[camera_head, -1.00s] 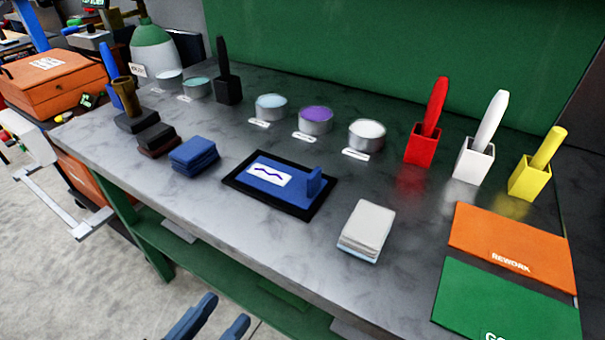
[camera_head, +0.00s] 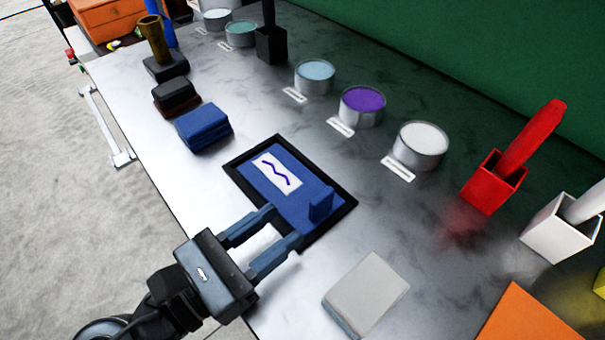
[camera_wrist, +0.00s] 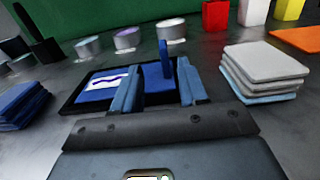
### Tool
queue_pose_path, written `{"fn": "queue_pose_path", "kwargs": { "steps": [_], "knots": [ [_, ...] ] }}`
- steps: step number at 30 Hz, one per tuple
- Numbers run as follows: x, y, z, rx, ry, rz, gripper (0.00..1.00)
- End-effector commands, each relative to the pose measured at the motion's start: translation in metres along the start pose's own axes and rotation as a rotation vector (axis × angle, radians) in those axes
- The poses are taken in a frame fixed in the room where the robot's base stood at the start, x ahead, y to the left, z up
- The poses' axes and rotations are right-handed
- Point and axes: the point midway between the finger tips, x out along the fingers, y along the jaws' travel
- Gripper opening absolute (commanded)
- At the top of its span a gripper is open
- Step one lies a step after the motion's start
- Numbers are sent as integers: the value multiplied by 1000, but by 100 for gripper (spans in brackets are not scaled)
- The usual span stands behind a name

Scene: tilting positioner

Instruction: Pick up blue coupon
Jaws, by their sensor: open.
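The blue coupon (camera_head: 296,195) lies flat in a black-rimmed tray (camera_head: 346,206) on the metal table. It carries a white label with a dark purple wavy line, and a blue upright tab (camera_head: 321,204) stands at its near right end. My gripper (camera_head: 285,224) is open and empty, with its blue fingertips at the tray's near edge. In the wrist view the coupon (camera_wrist: 98,85) lies beyond the fingers, and the tab (camera_wrist: 165,62) shows between the fingers (camera_wrist: 158,85), farther out. I cannot tell whether the fingertips touch the tray.
A stack of blue cloths (camera_head: 204,128) lies left of the tray. A stack of light grey cloths (camera_head: 366,291) lies to the right, close to my gripper. Behind stand tins of white (camera_head: 420,145), purple (camera_head: 362,105) and light blue (camera_head: 315,76), and a red holder (camera_head: 492,182).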

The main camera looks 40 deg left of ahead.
Motion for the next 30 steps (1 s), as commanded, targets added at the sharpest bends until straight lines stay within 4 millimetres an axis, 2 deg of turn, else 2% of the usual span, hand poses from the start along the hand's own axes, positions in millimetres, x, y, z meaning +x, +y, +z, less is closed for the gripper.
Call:
{"fn": "queue_pose_path", "kwargs": {
  "steps": [18,26,30],
  "knots": [
    [71,0,1,1,0,0,43],
    [74,-1,1,1,0,0,43],
    [74,-1,1,0,0,0,32]
  ]
}}
